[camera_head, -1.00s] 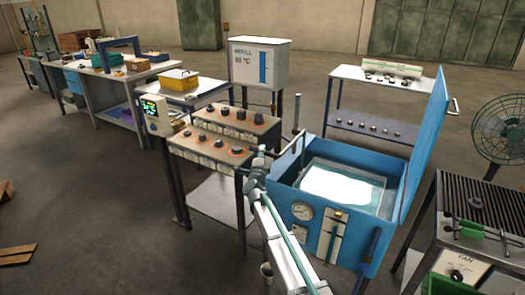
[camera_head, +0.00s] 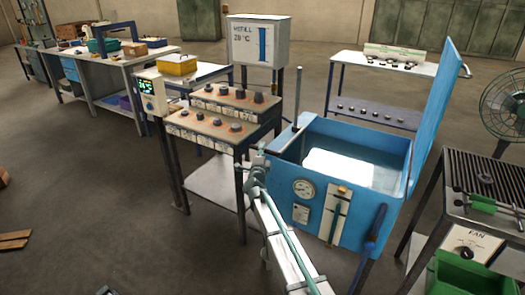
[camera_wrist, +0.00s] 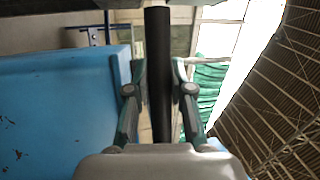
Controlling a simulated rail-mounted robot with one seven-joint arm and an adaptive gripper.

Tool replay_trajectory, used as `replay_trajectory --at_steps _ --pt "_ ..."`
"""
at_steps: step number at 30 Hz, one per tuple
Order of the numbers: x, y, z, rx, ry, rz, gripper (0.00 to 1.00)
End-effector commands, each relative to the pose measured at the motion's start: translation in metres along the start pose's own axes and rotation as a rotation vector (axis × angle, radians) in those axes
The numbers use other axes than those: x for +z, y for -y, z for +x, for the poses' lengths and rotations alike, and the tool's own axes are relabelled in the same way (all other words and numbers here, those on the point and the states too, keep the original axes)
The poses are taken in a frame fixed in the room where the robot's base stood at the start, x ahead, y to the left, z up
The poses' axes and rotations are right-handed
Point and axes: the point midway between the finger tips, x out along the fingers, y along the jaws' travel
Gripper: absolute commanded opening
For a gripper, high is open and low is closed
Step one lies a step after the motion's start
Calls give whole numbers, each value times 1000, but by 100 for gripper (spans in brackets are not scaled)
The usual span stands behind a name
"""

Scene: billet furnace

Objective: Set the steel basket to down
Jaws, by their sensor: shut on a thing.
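The blue tank (camera_head: 319,203) stands right of centre with its lid (camera_head: 436,120) raised. Water with a bright white reflection (camera_head: 345,169) fills it, and I cannot make out the steel basket in it. My gripper (camera_head: 262,151) is at the tank's left side, by its upper edge. In the wrist view my gripper (camera_wrist: 160,100) is shut around a dark bar (camera_wrist: 157,70) that runs upright in the picture between the fingers. How the bar joins the basket is hidden. The blue surface at the left of the wrist view (camera_wrist: 55,110) seems to be the tank.
A bench with several knobs (camera_head: 220,118) stands close left of the tank. A grilled table (camera_head: 490,180) and green bin (camera_head: 465,275) are close on the right. A REFILL panel (camera_head: 258,42) reading 28 °C stands behind. The floor at front left is mostly clear.

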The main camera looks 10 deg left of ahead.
Motion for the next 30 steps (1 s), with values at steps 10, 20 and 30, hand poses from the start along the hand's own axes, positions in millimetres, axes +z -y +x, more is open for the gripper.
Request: replay_trajectory --at_steps 10,20,30 --pt "0 -5 -3 8 3 2 48" --pt "0 -3 -7 5 2 1 48" --pt "-1 -2 -55 6 3 1 48"
